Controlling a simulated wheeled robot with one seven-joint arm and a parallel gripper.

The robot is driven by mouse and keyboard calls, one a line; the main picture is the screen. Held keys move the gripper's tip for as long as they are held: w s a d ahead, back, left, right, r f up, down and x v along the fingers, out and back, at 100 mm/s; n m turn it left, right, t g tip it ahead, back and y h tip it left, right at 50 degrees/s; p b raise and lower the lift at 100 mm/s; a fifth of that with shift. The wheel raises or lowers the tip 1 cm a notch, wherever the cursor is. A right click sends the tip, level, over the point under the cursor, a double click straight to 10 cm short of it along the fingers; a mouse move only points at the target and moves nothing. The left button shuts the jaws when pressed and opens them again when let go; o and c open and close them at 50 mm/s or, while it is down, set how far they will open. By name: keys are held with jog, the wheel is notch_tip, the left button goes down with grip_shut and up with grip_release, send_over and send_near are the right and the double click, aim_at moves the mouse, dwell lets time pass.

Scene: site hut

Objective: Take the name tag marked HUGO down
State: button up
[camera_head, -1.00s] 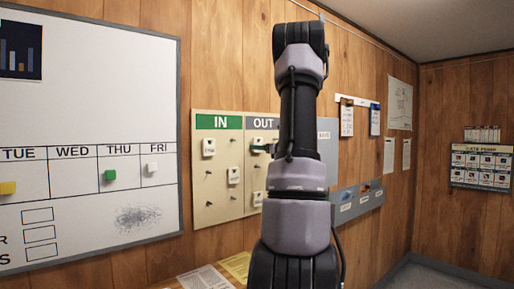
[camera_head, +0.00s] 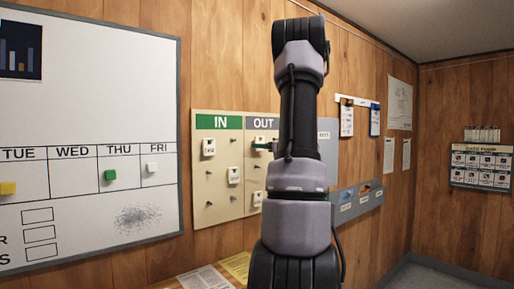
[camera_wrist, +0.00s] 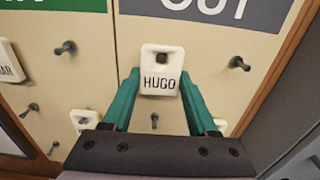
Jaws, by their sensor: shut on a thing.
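The white name tag marked HUGO (camera_wrist: 160,70) hangs on the board in the OUT part, below the dark OUT heading. A dark peg end shows in the hole at its top. My gripper (camera_wrist: 160,85) has its two teal fingers shut on the left and right edges of the tag. In the head view the tag (camera_head: 259,141) is small, with the gripper just at its right side and my arm hiding part of the board (camera_head: 222,212).
Bare pegs (camera_wrist: 239,63) stick out beside the tag. Other white tags (camera_head: 209,147) hang under the green IN heading and lower down. A whiteboard (camera_head: 90,120) is on the left. Papers (camera_head: 237,265) lie below the board.

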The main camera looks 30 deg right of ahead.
jog(key=shift+s+d, duration=0.15)
jog(key=shift+s, duration=1.3)
jog(key=shift+s+d, duration=0.1)
jog(key=shift+s, duration=1.3)
